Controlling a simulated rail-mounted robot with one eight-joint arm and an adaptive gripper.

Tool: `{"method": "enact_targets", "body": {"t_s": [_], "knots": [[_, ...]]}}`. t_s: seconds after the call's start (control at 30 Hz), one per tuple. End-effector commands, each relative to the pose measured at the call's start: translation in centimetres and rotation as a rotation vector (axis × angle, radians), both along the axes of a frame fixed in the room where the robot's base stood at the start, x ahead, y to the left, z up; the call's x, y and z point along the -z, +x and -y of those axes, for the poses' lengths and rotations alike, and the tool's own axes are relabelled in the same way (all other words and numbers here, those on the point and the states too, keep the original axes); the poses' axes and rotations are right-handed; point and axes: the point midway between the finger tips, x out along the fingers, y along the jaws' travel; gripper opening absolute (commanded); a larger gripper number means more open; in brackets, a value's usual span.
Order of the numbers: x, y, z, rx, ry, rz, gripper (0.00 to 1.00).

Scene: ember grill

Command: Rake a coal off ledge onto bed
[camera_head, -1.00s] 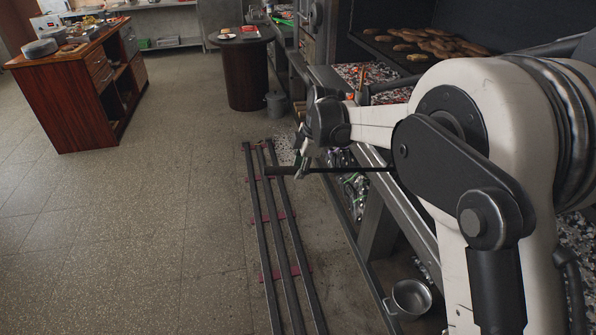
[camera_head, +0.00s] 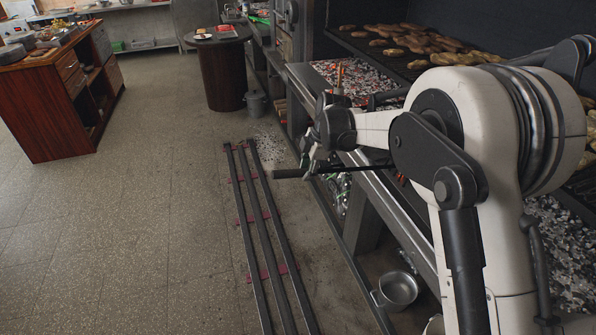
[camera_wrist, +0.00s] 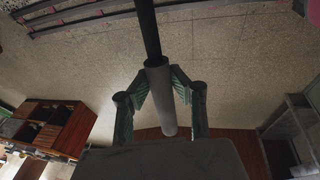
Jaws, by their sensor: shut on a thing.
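My gripper (camera_head: 311,165) is shut on a long dark rod, which I take to be the rake's handle (camera_head: 290,174). In the head view the rod lies about level in front of the grill and runs right, behind my arm. In the wrist view my gripper's green-lined fingers (camera_wrist: 160,90) are around the grey grip of the handle (camera_wrist: 158,75). The rake's head is hidden. The ember bed (camera_head: 357,78) holds grey and glowing coals beyond my arm. The grey metal ledge (camera_head: 302,77) runs along its front. I cannot make out a single coal on the ledge.
Food lies on the grill grate (camera_head: 425,45) above the bed. A metal pot (camera_head: 397,289) stands on the floor under the ledge. Dark floor rails (camera_head: 262,225) lie to the left. A round table (camera_head: 222,65) and a wooden cabinet (camera_head: 60,105) stand farther back. The left floor is clear.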

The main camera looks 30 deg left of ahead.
Motion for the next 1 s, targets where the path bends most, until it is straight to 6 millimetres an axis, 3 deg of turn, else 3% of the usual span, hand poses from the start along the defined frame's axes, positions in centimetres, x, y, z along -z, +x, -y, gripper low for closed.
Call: {"method": "enact_targets", "body": {"t_s": [1.0], "knots": [[-0.1,7.0,6.2,0.001,0.001,0.0,0.0]]}}
